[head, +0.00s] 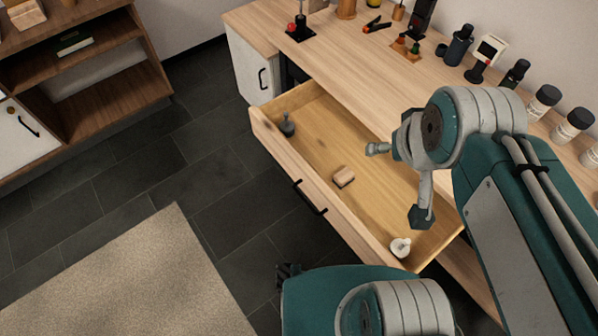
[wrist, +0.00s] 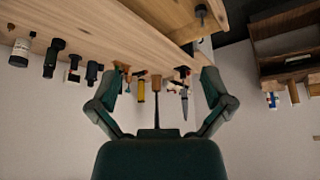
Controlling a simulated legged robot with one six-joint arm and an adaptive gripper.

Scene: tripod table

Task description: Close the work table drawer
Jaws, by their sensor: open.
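The work table (head: 330,62) has a light wood top and stands along the wall. Its wide drawer (head: 281,151) is pulled well out, with a black bar handle (head: 310,197) on its front panel. Inside lie a dark grey-green item (head: 287,125), a small wooden block (head: 343,177) and a small white item (head: 400,247). My gripper (head: 398,183) is open and empty above the right part of the drawer, apart from the handle. In the wrist view its two fingers (wrist: 160,78) are spread wide, and the table appears upside down.
Several bottles, including a dark one (head: 459,45), and tools such as red-handled pliers (head: 376,24) stand along the tabletop's back. A white cabinet door (head: 250,68) is left of the drawer. A brown shelf (head: 75,55) stands at far left. Dark floor and a beige rug (head: 130,275) lie clear in front.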

